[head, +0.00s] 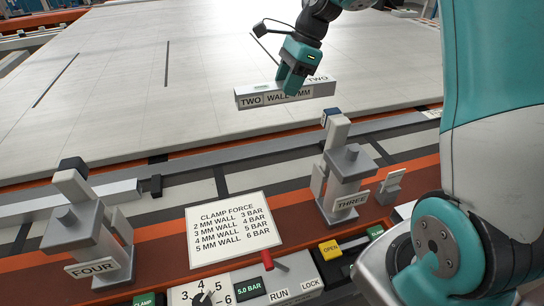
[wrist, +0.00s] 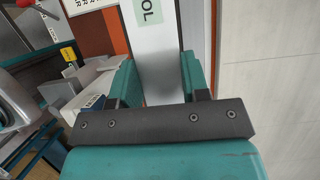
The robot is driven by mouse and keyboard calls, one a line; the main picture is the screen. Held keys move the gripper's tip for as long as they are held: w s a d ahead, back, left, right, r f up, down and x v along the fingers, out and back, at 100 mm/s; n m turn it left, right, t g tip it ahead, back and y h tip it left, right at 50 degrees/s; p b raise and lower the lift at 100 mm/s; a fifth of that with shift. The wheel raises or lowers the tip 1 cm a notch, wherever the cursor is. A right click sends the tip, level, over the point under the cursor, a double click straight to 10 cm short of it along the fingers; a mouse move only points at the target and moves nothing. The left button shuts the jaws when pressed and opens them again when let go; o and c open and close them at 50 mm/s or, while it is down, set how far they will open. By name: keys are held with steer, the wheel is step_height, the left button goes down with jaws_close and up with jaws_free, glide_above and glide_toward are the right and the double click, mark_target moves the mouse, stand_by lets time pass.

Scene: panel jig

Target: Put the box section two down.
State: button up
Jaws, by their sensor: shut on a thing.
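Box section two (head: 285,94) is a short grey bar with printed labels reading "TWO" and "WALL" on its front face. My gripper (head: 292,82) is shut on it near the middle, coming from above. The bar lies roughly level over the front part of the large pale panel; I cannot tell whether it touches it. In the wrist view, the bar (wrist: 160,55) runs between the two teal fingers (wrist: 158,82), with a pale green label on its top.
Clamps three (head: 347,170) and four (head: 92,235) stand along the orange front rail. A clamp force card (head: 233,228) lies between them, with a control panel (head: 262,287) below. The pale panel (head: 120,80) has wide bare room to the left.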

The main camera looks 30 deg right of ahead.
steer(key=shift+w+f, duration=0.35)
steer(key=shift+f, duration=0.15)
step_height(320, 180, down, 20)
steer(key=shift+r+b, duration=0.15)
steer(key=shift+b, duration=0.4)
steer(key=o, duration=1.1)
